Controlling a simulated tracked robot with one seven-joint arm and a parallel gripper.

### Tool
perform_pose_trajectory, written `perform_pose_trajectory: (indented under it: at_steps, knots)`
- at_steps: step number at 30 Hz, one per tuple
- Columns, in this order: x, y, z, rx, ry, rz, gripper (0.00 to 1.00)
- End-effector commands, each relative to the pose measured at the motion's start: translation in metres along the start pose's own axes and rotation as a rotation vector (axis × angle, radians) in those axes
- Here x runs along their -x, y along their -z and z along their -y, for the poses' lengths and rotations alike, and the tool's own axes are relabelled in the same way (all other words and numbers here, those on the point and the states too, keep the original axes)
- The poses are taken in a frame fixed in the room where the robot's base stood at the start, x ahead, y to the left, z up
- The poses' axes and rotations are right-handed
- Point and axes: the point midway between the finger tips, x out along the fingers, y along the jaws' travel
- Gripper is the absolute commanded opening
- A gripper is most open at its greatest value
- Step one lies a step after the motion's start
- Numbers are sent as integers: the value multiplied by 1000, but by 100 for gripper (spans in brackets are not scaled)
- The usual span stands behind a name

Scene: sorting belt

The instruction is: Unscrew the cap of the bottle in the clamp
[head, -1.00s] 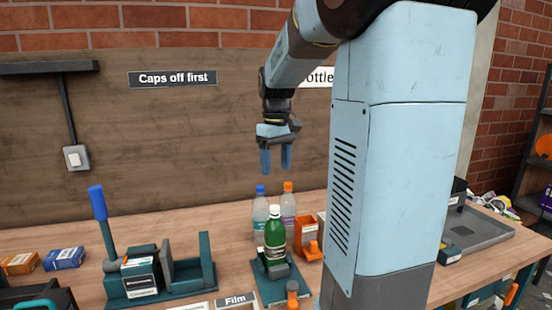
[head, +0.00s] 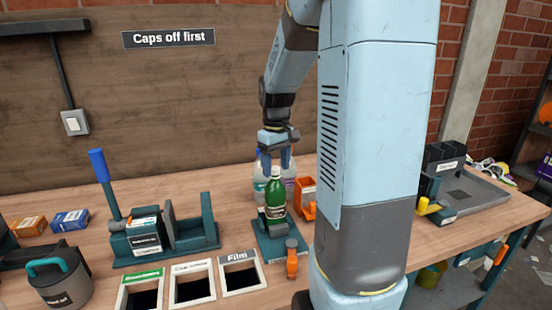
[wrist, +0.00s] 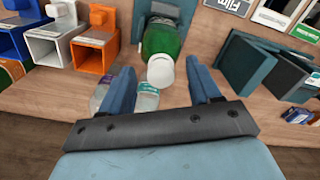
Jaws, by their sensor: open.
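The green bottle (head: 275,201) stands upright in the dark teal clamp (head: 268,245) on the bench. Its white cap (wrist: 161,71) is on its neck, and the cap also shows in the head view (head: 275,171). My gripper (head: 275,160) is open and empty, just above and seemingly behind the bottle in the head view. In the wrist view the two blue fingers (wrist: 163,80) are spread wide, with the cap between them near their tips. I cannot tell the exact height gap. No finger visibly touches the cap.
Two clear bottles (wrist: 147,98) stand behind the clamp, close below my fingers. A teal press with a blue-handled lever (head: 99,167) stands left, above labelled chutes (head: 240,276).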

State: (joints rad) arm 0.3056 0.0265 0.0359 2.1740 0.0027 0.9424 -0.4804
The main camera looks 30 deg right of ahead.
Motion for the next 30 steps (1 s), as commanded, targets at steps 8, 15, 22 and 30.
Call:
perform_pose_trajectory:
  at_steps: [8,15,22,30]
  knots:
    - [0,0,0,0,0,0,60]
    - [0,0,0,0,0,0,37]
    - [0,0,0,0,0,0,15]
    - [0,0,0,0,0,0,17]
